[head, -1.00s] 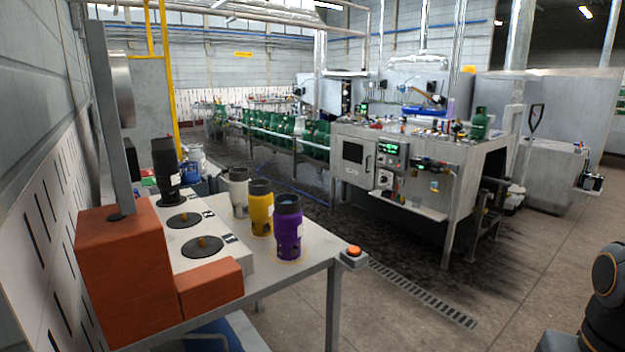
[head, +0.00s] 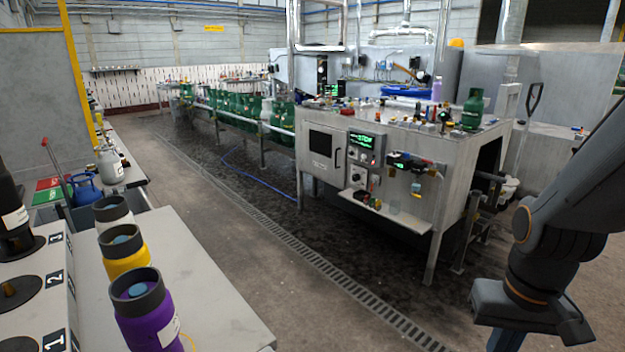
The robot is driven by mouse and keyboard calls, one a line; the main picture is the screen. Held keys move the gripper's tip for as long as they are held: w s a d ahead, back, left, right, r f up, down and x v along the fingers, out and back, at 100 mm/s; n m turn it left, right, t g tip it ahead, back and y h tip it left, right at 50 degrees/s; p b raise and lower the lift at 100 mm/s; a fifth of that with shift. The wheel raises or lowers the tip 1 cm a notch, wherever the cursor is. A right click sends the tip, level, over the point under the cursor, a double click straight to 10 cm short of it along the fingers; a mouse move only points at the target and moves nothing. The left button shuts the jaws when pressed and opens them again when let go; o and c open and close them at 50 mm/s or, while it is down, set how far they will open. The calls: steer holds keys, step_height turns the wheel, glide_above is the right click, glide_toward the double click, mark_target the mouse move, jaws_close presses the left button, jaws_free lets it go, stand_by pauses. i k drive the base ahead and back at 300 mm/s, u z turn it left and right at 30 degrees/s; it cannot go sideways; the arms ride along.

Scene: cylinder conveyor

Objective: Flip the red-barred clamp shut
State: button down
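I cannot make out the red-barred clamp for certain. Small fittings with red parts sit on the front shelf (head: 392,212) of the grey machine (head: 318,187), too small to tell apart. More small coloured fittings stand on the machine's top. Part of my dark arm (head: 545,225) shows at the right edge, in front of the floor and apart from the machine. My gripper is not in view, so its state is hidden.
A near-left table holds a purple cylinder (head: 148,318), a yellow cylinder (head: 124,258) and a white one (head: 112,222). A thin red-topped lever (head: 53,160) stands behind them. Open floor with a drain grate (head: 300,252) lies between table and machine.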

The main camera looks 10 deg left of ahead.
mark_target(44, 142)
steer(key=u, duration=0.55)
steer(key=i, duration=2.15)
steer(key=u, duration=1.45)
steer(key=i, duration=1.05)
steer(key=u, duration=0.45)
